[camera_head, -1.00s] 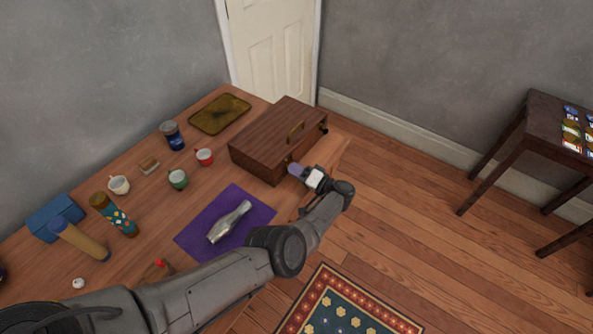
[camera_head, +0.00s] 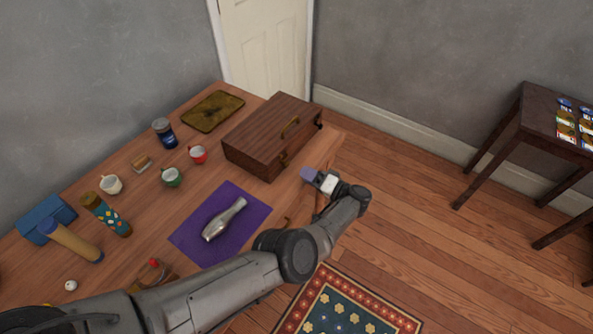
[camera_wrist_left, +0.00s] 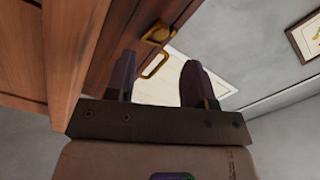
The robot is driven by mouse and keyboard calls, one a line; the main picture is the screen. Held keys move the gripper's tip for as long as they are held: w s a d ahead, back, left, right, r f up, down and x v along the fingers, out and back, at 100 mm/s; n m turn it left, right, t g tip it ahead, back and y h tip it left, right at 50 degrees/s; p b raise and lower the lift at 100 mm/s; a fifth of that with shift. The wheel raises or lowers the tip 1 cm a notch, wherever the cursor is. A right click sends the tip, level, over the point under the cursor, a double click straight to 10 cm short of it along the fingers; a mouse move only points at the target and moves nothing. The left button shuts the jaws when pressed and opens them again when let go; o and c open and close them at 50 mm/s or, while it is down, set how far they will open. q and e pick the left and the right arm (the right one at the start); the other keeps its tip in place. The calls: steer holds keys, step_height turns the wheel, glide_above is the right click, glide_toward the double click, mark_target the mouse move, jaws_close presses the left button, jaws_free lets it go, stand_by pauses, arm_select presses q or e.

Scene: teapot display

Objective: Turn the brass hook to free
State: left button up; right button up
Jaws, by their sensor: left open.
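A brown wooden case (camera_head: 262,140) stands closed at the table's far right corner. Its front face carries a brass handle (camera_head: 290,127) and a brass hook (camera_head: 284,158) near the close end; a darker fitting (camera_head: 319,124) shows at the far end. My left gripper (camera_head: 308,174) is open and empty, just off the table edge, apart from the case front. In the left wrist view, brass hardware (camera_wrist_left: 156,36) with a hanging loop shows beyond and between the open fingers. I cannot tell the hook's exact turn. My right gripper is not in view.
A purple cloth (camera_head: 190,240) with a silver vase (camera_head: 222,220) lies near the case. Cups, a dark jar (camera_head: 164,132) and a brass tray (camera_head: 212,111) stand behind. A side table (camera_head: 525,125) stands at right.

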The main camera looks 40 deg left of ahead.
arm_select(q)
steer(key=d+b, duration=0.2)
steer(key=d, duration=0.5)
steer(key=shift+w+b, duration=0.25)
steer(key=shift+b, duration=0.1)
steer(key=shift+d, duration=0.1)
